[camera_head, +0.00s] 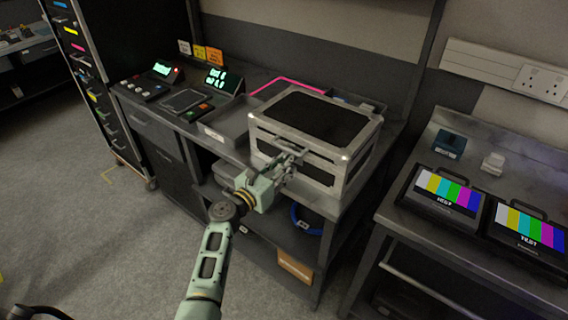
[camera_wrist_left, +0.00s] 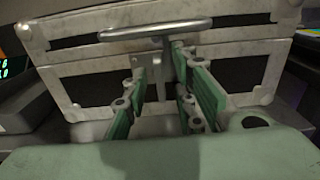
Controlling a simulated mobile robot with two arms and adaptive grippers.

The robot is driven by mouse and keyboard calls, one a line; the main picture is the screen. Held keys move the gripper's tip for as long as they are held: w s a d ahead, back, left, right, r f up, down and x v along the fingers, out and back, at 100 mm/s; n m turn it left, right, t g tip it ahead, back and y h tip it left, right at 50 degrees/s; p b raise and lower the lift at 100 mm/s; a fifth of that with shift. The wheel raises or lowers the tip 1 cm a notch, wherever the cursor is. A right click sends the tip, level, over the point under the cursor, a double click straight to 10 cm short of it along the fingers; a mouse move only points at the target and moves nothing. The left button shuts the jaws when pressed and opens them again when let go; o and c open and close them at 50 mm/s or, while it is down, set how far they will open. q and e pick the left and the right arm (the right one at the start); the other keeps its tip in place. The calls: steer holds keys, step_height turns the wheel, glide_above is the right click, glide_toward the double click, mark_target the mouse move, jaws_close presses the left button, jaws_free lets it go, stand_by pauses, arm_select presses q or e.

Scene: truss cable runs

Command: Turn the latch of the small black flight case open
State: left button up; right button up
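The flight case (camera_head: 312,130) stands on the dark bench, with black panels, pale metal edges and bright corners; its lid is down. Its front fills the back of the left wrist view (camera_wrist_left: 85,85). My left gripper (camera_head: 290,158) is at the case's front face. In the wrist view its two green fingers (camera_wrist_left: 160,75) are apart, one on each side of the stem, below the bar. Whether they touch it I cannot tell. My right gripper is not in view.
A shelf below holds a blue cable loop (camera_head: 303,222). A second bench at right holds two colour-bar monitors (camera_head: 446,195). Open floor lies at left.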

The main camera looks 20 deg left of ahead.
arm_select(q)
steer(key=c, duration=0.6)
steer(key=shift+r, duration=0.1)
jaws_close()
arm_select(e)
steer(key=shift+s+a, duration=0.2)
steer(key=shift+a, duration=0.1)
